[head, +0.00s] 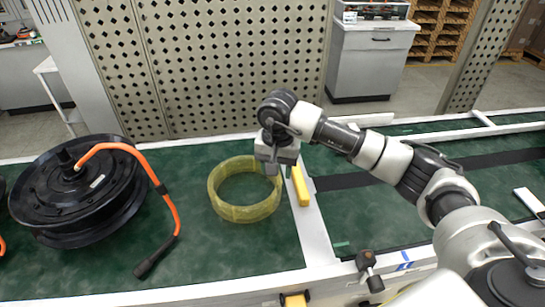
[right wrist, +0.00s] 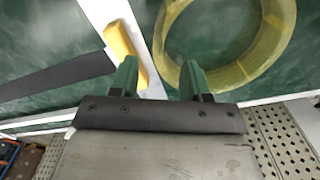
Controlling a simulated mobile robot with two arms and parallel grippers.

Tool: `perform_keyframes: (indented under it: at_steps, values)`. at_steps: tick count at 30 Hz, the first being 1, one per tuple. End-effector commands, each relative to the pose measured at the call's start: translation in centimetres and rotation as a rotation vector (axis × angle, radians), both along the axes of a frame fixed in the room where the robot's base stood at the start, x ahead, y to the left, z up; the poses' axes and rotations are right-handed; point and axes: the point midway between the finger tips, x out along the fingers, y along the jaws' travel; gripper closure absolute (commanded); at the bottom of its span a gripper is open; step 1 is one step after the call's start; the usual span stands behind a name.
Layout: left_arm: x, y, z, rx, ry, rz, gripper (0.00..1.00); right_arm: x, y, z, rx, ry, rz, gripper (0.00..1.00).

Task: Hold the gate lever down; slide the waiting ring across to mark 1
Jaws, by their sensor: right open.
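The waiting ring (head: 222,205), a translucent yellow hoop, lies flat on the green belt in the head view. Its rim (right wrist: 277,66) also shows in the right wrist view. My right gripper (head: 276,166) is open and empty at the ring's far right edge. A yellow gate bar (head: 300,186) stands right of the ring on a white crosspiece. A black lever-like part (head: 367,264) sits at the front rail. My left gripper is out of view.
A black hub motor (head: 75,190) with an orange cable (head: 165,190) lies left of the ring. The cable's black plug (head: 154,258) rests near the front. A blue mark (head: 404,262) is on the front rail. Green surface right of the crosspiece is clear, with a dark strip (head: 342,181).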

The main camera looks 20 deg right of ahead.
Motion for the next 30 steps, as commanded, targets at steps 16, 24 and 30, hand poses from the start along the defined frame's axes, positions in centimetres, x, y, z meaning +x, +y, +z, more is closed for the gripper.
perform_keyframes:
  at_steps: [16, 24, 30]
  values:
    - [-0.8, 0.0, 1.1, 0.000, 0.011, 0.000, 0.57, -0.1, 0.1, -8.7, 0.003, 0.003, -0.001, 0.53]
    - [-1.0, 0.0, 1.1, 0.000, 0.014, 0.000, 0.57, 0.0, 0.1, -9.6, 0.003, 0.001, 0.001, 0.53]
    - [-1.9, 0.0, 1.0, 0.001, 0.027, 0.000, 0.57, 0.0, 0.1, -9.6, 0.003, 0.000, 0.000, 0.61]
